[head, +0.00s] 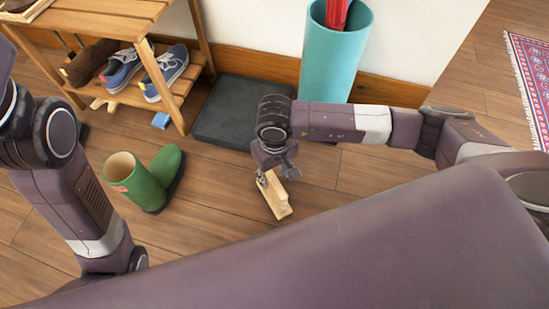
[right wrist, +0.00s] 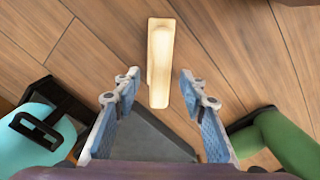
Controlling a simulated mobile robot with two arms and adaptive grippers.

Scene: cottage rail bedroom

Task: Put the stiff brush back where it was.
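A pale wooden block-shaped piece, which looks like the stiff brush (head: 277,199), lies on the wood floor in front of the dark grey mat. No bristles show. My right gripper (head: 275,172) points down just above its far end. In the right wrist view the brush (right wrist: 160,55) lies lengthwise, its near end between my two spread fingers (right wrist: 159,88), with a gap on each side. The right gripper is open and holds nothing. My left arm comes in at the left, but its gripper does not show.
A wooden shoe rack (head: 147,56) with shoes stands at back left, a small blue block (head: 161,121) by its foot. The grey mat (head: 236,112) and a turquoise umbrella stand (head: 334,60) are behind. A patterned rug (head: 535,85) lies far right.

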